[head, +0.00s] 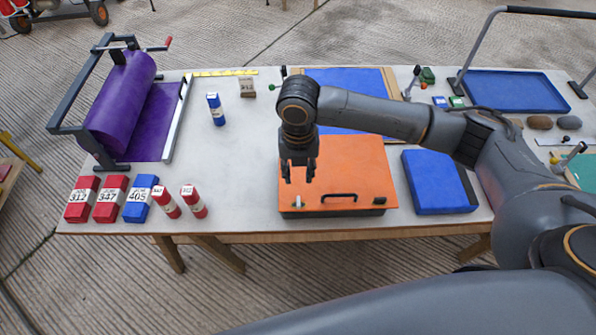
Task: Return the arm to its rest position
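My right arm (375,107) reaches in from the right across the table. My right gripper (299,175) points down over the orange case (350,170). Its two fingers stand apart with nothing between them. The gripper hides part of the case's left side; whether it touches the lid cannot be told. The case looks closed, with a black handle (339,196) at its front. My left gripper is not in view.
The table (240,150) holds a purple roll (122,100) in a frame, red and blue numbered blocks (110,200), a standing blue tube (215,109), a blue pad (435,180) and a blue tray (512,90). Bare tabletop lies left of the case.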

